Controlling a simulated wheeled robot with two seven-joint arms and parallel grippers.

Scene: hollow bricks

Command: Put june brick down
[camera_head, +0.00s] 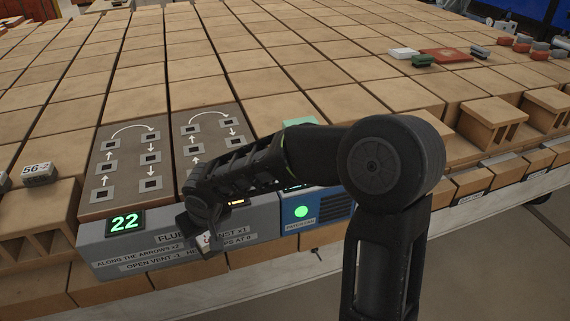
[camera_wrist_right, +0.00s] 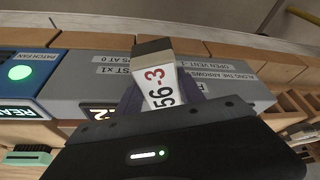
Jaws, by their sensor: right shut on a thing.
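My right gripper (camera_head: 207,236) is low in front of the grey panel (camera_head: 95,256), its arm reaching in from the right. In the right wrist view, the gripper (camera_wrist_right: 165,92) is shut on a small brick (camera_wrist_right: 158,74) with a pale face marked 56 -3 and a dark end. No name "june" can be read on it. In the head view the held brick is mostly hidden by the gripper. It is held clear of the panel as far as I can tell. Another small brick (camera_head: 39,174), marked 56-2, sits on a hollow brick at the left. My left gripper is not in view.
Two boards with arrows and square sockets (camera_head: 125,160) (camera_head: 205,125) lie behind the panel; my arm covers part of the right one. Tan bricks (camera_head: 290,75) fill the surface.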

